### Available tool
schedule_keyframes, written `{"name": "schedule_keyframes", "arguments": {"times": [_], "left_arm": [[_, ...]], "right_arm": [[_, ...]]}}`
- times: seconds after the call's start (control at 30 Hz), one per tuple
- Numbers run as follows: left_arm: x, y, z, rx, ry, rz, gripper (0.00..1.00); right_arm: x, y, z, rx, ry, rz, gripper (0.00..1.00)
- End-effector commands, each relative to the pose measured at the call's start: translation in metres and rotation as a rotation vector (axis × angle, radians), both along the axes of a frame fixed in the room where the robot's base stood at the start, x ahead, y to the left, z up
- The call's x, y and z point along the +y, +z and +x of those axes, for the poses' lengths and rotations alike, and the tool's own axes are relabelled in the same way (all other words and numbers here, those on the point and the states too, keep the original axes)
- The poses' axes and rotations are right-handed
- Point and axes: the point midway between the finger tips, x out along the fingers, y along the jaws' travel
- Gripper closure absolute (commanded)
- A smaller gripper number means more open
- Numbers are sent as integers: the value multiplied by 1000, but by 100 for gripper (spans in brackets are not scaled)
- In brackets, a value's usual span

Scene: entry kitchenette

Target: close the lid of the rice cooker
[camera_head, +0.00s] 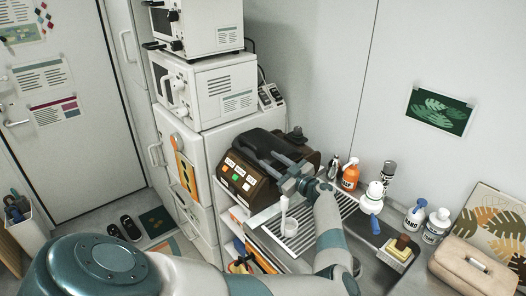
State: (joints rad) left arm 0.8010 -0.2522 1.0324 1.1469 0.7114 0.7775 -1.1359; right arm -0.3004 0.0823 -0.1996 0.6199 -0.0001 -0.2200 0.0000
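The brown rice cooker (240,184), with lit orange and green buttons on its front, stands on the counter near the middle of the head view. A dark lid-like part (257,142) shows above its back. How far the lid is raised is hard to tell. My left gripper (261,164) reaches over the cooker from the right, its two dark fingers spread apart and pointing to the upper left, with nothing seen between them. Whether the fingers touch the lid is unclear. The gripper hides part of the cooker's top. My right gripper is not in view.
Stacked white microwaves (205,90) stand behind left of the cooker.

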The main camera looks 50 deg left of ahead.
Motion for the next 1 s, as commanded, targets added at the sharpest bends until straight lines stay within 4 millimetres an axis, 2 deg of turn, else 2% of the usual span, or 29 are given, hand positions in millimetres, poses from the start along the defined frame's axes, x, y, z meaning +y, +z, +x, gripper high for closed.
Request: {"name": "schedule_keyframes", "arguments": {"times": [0.1, 0.23, 1.0], "left_arm": [[-13, 1, -1, -1, -1, 0, 64], [-20, 1, -2, -1, 0, 1, 64], [-21, 0, -1, -1, 0, 0, 64]], "right_arm": [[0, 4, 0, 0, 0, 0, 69], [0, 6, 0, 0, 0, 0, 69], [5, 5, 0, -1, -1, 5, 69]]}}
